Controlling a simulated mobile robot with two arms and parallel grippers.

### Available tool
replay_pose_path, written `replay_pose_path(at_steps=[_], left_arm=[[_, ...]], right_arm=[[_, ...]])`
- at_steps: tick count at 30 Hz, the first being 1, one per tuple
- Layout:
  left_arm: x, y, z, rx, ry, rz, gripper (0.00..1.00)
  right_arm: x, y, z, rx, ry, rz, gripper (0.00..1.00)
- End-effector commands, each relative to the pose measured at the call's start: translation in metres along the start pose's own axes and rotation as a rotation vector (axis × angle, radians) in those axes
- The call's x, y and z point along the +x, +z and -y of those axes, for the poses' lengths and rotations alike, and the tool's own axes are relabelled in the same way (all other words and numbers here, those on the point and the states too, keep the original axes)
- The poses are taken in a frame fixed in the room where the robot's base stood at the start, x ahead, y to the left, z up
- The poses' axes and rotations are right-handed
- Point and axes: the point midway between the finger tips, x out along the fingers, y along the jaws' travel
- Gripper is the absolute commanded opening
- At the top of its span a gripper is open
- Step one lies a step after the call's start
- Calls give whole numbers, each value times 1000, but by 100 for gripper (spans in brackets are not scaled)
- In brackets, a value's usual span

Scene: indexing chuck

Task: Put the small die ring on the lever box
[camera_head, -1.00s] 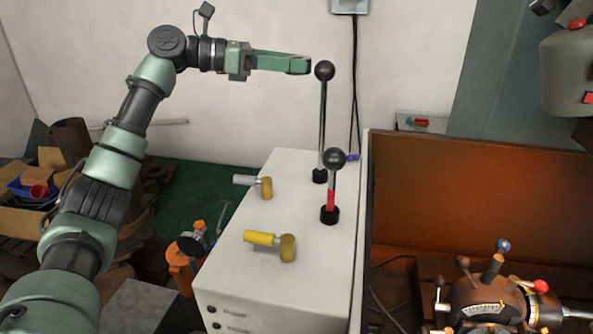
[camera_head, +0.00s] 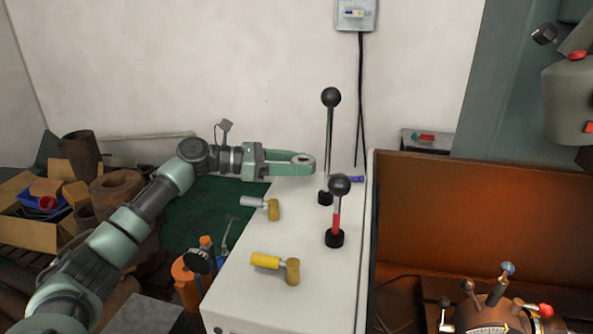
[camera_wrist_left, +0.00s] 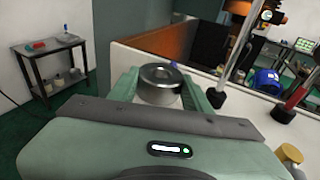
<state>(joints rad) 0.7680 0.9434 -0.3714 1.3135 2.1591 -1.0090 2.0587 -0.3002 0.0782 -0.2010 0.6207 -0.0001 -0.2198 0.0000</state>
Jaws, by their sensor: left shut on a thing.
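The small die ring (camera_wrist_left: 160,96) is a short grey metal ring with a hole in its top. My left gripper (camera_head: 305,162) is shut on it, with a green finger on each side in the left wrist view (camera_wrist_left: 160,90). The lever box (camera_head: 325,280) is white, with two black-knobbed levers and two mallets on top. The gripper is at the far end of its top, just left of the tall lever (camera_head: 328,145). I cannot tell whether the ring touches the box. In the head view the fingers mostly hide the ring. My right gripper is not in view.
The shorter red-banded lever (camera_head: 336,215) stands nearer. A grey-handled mallet (camera_head: 272,209) and a yellow-handled mallet (camera_head: 291,271) lie on the left of the top. A brown panel (camera_head: 470,230) rises to the right. The near right of the top is bare.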

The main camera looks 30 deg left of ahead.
Motion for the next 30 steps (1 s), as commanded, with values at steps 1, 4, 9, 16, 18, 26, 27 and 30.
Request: replay_pose_path(at_steps=[1,4,9,16,18,26,27,30], left_arm=[[1,-6,0,-4,0,2,0],[3,-17,0,-3,1,3,0],[4,-22,0,0,1,5,0],[4,-24,0,-1,1,4,0],[4,-26,0,-1,0,-1,62],[4,-26,0,-1,0,-1,70],[4,-26,0,-1,0,-1,70],[3,-23,0,0,1,-1,70]], right_arm=[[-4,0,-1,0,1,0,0],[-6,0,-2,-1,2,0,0],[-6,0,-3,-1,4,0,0],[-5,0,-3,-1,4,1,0],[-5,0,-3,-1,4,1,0],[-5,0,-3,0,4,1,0],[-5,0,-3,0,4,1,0],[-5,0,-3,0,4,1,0]])
